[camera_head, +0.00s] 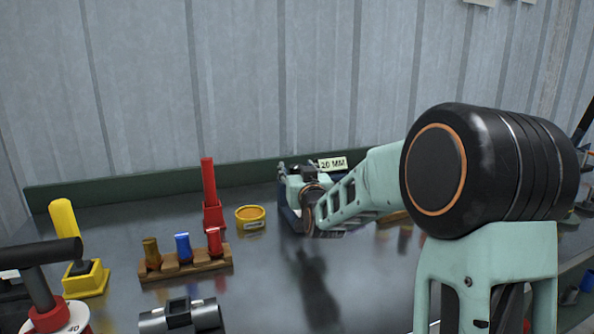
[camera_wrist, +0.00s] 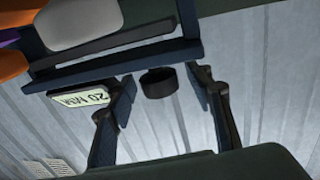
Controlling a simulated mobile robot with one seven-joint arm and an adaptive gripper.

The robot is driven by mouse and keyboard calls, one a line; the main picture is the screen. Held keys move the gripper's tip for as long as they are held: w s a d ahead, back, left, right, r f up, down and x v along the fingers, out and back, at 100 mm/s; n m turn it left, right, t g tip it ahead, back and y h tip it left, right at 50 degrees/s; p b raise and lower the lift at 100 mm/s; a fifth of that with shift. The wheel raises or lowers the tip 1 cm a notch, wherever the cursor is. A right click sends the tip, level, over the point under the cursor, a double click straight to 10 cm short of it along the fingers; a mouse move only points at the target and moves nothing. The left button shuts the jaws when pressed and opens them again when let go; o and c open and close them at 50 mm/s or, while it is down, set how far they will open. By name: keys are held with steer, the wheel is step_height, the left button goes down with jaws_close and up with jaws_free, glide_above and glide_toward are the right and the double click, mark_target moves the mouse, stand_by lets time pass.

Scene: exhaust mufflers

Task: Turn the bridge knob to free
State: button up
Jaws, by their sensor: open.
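In the wrist view, which looks upside down, the fingers of my gripper (camera_wrist: 162,77) stand apart. A short dark round knob (camera_wrist: 158,82) shows in the gap between them. It looks free of both fingers, but its depth is hard to judge. A dark blue frame (camera_wrist: 110,65) runs across above it. In the head view my arm reaches to the dark blue fixture (camera_head: 289,216) at the back of the bench. My wrist covers much of it, and the knob and my fingertips cannot be made out there. The knob's setting is not readable.
A "20 MM" sign (camera_head: 332,163) stands behind the fixture and also shows in the wrist view (camera_wrist: 80,95). Left of it are a yellow round tin (camera_head: 250,216), a red upright tool (camera_head: 210,194) and a wooden rack (camera_head: 187,266).

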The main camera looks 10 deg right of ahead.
steer(key=c, duration=1.2)
steer(key=shift+o, duration=0.2)
steer(key=shift+d+n+y, duration=0.1)
steer(key=shift+n+y, duration=0.4)
steer(key=shift+y, duration=0.2)
steer(key=shift+r+n+y+p, duration=0.15)
steer(key=shift+n+y+p, duration=0.3)
steer(key=shift+y, duration=0.25)
steer(key=n+y+p, duration=0.1)
steer(key=y+p, duration=0.1)
steer(key=n+g+y+p, duration=0.1)
steer(key=y+p, duration=0.1)
steer(key=p, duration=0.1)
steer(key=shift+w+r+n+g, duration=0.1)
steer(key=shift+r+n+g, duration=0.1)
steer(key=shift+n+g, duration=0.1)
steer(key=n+g+y+p, duration=0.1)
steer(key=n+y+p, duration=0.1)
steer(key=y+p, duration=0.1)
steer(key=shift+f+g+p, duration=0.15)
steer(key=shift+g+p, duration=0.15)
steer(key=shift+p, duration=0.6)
steer(key=shift+n+y, duration=0.3)
steer(key=shift+n, duration=0.05)
steer(key=shift+f+g+y+p, duration=0.15)
steer(key=shift+g+y+p, duration=0.2)
steer(key=shift+p, duration=0.2)
